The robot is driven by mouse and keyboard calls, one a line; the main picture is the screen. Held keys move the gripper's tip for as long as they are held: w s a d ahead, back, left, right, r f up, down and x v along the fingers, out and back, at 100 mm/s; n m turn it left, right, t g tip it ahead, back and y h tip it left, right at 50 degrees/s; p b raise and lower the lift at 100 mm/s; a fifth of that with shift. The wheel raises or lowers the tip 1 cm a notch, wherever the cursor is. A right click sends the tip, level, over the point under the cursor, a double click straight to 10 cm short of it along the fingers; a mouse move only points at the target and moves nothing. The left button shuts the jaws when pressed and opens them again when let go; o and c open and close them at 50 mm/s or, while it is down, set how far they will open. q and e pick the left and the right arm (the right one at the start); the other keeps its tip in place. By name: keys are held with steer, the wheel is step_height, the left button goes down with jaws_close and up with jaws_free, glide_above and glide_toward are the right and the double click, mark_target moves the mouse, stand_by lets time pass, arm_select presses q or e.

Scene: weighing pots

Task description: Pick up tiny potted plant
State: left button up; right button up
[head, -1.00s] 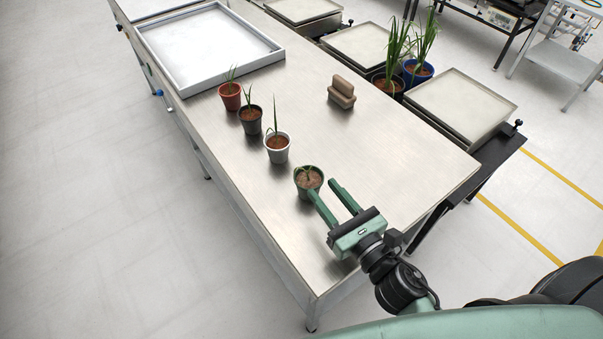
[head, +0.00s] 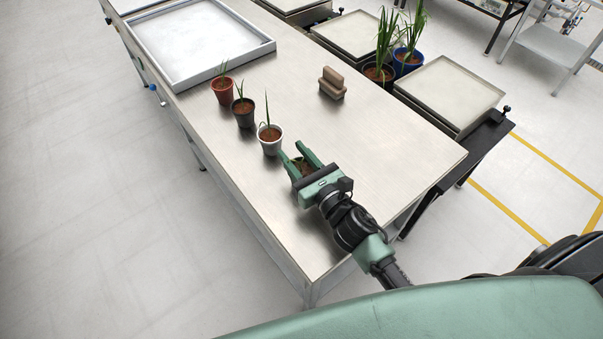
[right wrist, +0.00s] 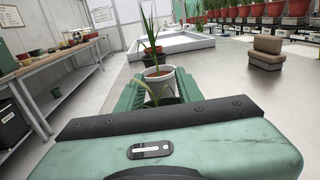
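The tiny potted plant (head: 302,166), a green pot with brown soil and a small sprout, stands on the steel table near its front left edge. My right gripper (head: 291,150) reaches over it with its two green fingers apart, one on each side of the pot. The gripper body hides much of the pot. In the right wrist view, thin leaves (right wrist: 150,92) rise between the fingers, while the pot itself is mostly hidden. I cannot tell whether the fingers touch it. My left gripper is out of view.
A white pot (head: 269,139) stands just beyond the fingertips, with a black pot (head: 243,112) and a red pot (head: 222,90) in line behind. A brown block (head: 332,83) and a white tray (head: 272,46) lie farther back. The table's right front is clear.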

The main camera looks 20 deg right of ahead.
steer(key=shift+c, duration=0.4)
jaws_close()
stand_by(0.9)
